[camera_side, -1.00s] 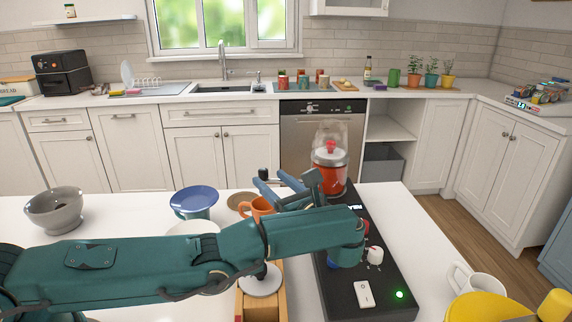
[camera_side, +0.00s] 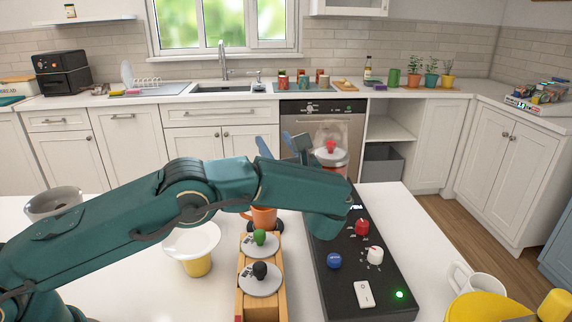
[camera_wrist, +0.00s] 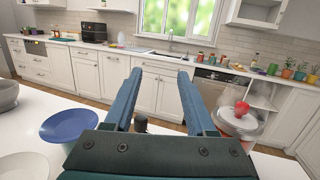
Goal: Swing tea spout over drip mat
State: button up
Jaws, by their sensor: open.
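My gripper (camera_wrist: 160,75) is open and empty, raised above the far part of the white counter. Its blue fingers also show in the side view (camera_side: 284,145). In the wrist view a small black upright part (camera_wrist: 140,123) shows between the fingers, low and partly hidden by the gripper body. It may belong to the tea spout, but I cannot tell. I cannot make out the drip mat now; my arm covers that area in the side view.
A black control base (camera_side: 340,285) with coloured knobs carries a clear jar (camera_side: 331,158) with a red knob, close to my gripper's right. A wooden box (camera_side: 262,307) has green and black knobs.

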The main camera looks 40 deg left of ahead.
notch_tip(320, 180, down, 7)
jog(key=s+a+m+t+h, duration=0.2)
jog(key=m+t+h, duration=0.3)
jog(key=h, duration=0.2)
jog(key=x, duration=0.5)
jog(key=shift+a+f, duration=0.25)
dwell(0.3)
grip_shut()
jog(key=shift+y, duration=0.3)
dwell(1.0)
